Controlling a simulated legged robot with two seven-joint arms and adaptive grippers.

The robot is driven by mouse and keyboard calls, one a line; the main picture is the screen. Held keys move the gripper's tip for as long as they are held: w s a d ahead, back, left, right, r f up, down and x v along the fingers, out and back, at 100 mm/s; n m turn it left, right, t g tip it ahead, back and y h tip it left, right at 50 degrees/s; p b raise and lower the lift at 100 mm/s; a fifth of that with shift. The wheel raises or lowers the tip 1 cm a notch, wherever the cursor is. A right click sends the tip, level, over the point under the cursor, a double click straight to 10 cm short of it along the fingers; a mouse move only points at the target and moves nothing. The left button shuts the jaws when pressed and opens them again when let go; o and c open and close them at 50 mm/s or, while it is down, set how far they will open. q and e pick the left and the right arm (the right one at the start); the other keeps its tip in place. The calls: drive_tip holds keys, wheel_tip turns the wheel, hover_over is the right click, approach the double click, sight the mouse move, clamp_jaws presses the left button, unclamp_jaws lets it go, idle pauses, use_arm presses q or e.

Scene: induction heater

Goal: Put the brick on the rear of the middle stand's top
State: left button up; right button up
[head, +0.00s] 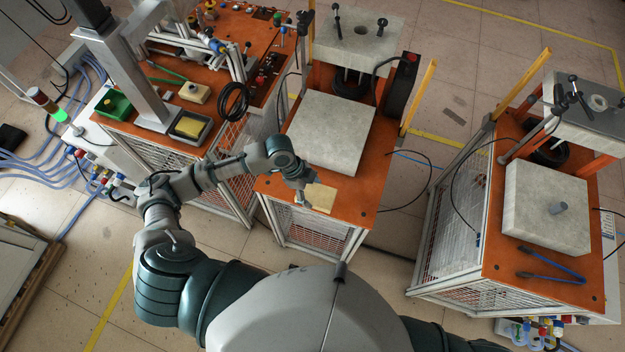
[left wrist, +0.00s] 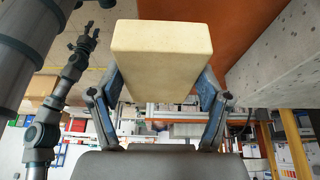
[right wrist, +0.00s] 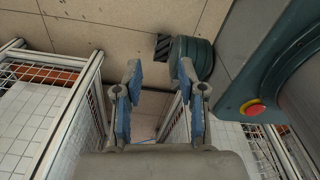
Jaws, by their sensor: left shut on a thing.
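The pale yellow brick (head: 320,197) is at the near end of the middle stand, just right of my left gripper (head: 303,192). In the left wrist view the brick (left wrist: 160,55) is between the two blue-padded fingers, which are shut on it. The middle stand has an orange top (head: 353,206) with a large grey slab (head: 330,131) on it. I cannot tell whether the brick touches the top. Part of the rear is covered by a raised grey block (head: 358,38). My right gripper (right wrist: 158,95) is open and empty in the right wrist view.
The left bench (head: 224,26) holds a green bin (head: 113,103), another yellow block (head: 194,92) and a tray. The right stand (head: 497,258) carries a grey slab (head: 546,207) and a blue-handled tool. A black cable hangs beside the middle stand.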

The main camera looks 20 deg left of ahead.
use_arm(q)
drive_tip(key=w, duration=0.5)
drive_tip(key=shift+a+f, duration=0.15)
drive_tip(key=shift+a, duration=0.1)
drive_tip(key=shift+w, duration=0.2)
drive_tip(key=shift+f, duration=0.35)
wheel_tip(320, 180, down, 3)
drive_tip(key=shift+a+r, duration=0.1)
drive_tip(key=shift+a, duration=0.1)
use_arm(e)
drive_tip(key=shift+d+r, duration=0.25)
drive_tip(key=shift+d, duration=0.45)
use_arm(q)
drive_tip(key=o, duration=1.1)
drive_tip(key=shift+o, duration=1.1)
use_arm(e)
drive_tip(key=shift+a, duration=0.45)
drive_tip(key=shift+d, duration=0.1)
